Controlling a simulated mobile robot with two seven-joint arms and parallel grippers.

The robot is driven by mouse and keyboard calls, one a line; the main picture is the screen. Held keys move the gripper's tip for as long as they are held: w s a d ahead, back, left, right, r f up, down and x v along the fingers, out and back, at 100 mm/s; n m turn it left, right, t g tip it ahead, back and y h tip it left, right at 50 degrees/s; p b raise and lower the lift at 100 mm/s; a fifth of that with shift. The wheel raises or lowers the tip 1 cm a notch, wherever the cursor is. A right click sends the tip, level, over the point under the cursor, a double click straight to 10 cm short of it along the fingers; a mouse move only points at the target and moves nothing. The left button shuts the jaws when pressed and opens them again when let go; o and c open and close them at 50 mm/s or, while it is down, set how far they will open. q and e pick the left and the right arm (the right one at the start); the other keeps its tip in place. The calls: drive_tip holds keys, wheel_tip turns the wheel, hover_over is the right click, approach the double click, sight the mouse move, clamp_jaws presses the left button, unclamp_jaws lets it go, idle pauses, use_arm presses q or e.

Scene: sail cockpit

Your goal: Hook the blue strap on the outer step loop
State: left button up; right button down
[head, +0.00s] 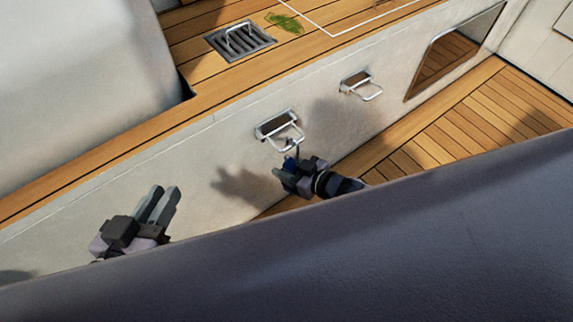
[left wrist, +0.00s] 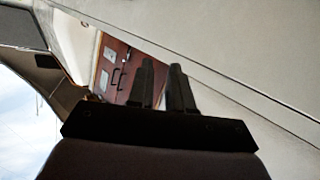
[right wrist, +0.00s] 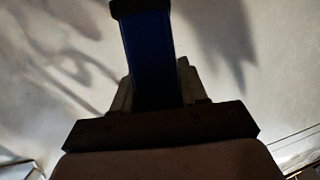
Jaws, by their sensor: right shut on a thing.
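Two metal step loops stick out from the pale wall in the head view: a nearer one (head: 290,140) and a farther one (head: 371,92) up and to the right. My right gripper (head: 287,168) is just below the nearer loop, shut on the blue strap (head: 291,162). In the right wrist view the strap (right wrist: 148,60) runs up from between the fingers to a dark end piece (right wrist: 140,7). I cannot tell whether this end touches the loop. My left gripper (head: 165,205) is empty, at the lower left before the wall; its fingers, also in the left wrist view (left wrist: 161,85), stand slightly apart.
A teak ledge (head: 215,102) runs above the wall, with a drain grate (head: 240,41) and a green patch (head: 285,22) on it. Slatted floor (head: 490,115) lies below. A large dark surface fills the lower foreground.

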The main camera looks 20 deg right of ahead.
drive_tip(key=c, duration=0.5)
unclamp_jaws()
